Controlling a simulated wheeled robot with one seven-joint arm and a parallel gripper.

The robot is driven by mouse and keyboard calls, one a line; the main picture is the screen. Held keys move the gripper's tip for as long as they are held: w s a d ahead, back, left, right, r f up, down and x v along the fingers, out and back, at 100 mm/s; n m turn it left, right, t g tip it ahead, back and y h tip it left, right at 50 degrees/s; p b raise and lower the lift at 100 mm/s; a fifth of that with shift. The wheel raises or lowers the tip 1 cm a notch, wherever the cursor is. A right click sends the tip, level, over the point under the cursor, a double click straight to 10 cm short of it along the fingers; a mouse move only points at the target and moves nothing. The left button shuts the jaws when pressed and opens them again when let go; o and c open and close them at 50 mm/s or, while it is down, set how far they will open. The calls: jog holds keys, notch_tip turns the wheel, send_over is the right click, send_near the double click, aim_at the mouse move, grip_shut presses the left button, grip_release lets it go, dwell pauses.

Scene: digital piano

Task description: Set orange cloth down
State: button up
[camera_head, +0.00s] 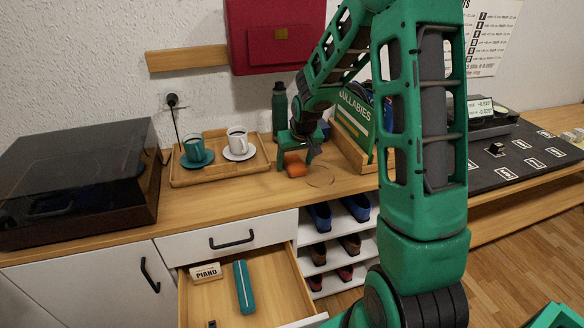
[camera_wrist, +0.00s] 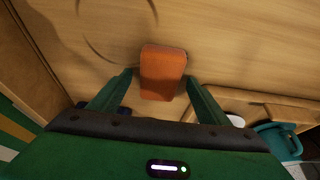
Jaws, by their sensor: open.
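The orange cloth (camera_head: 294,165) is a small folded block on the wooden counter, right of the cup tray. In the wrist view the cloth (camera_wrist: 163,72) lies between and just beyond the fingertips. My gripper (camera_head: 298,153) points down over the counter at the cloth. In the wrist view my gripper (camera_wrist: 158,80) has its two fingers spread, with a gap on each side of the cloth. Whether the cloth rests fully flat on the counter is hard to tell.
A wooden tray (camera_head: 185,178) with a teal cup (camera_head: 194,147) and a white cup (camera_head: 237,140) stands to the left. A green bottle (camera_head: 279,110) stands behind my gripper. A wooden box of books (camera_head: 352,143) is to the right. An open drawer (camera_head: 275,275) juts out below.

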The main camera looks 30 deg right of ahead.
jog(key=c, duration=1.2)
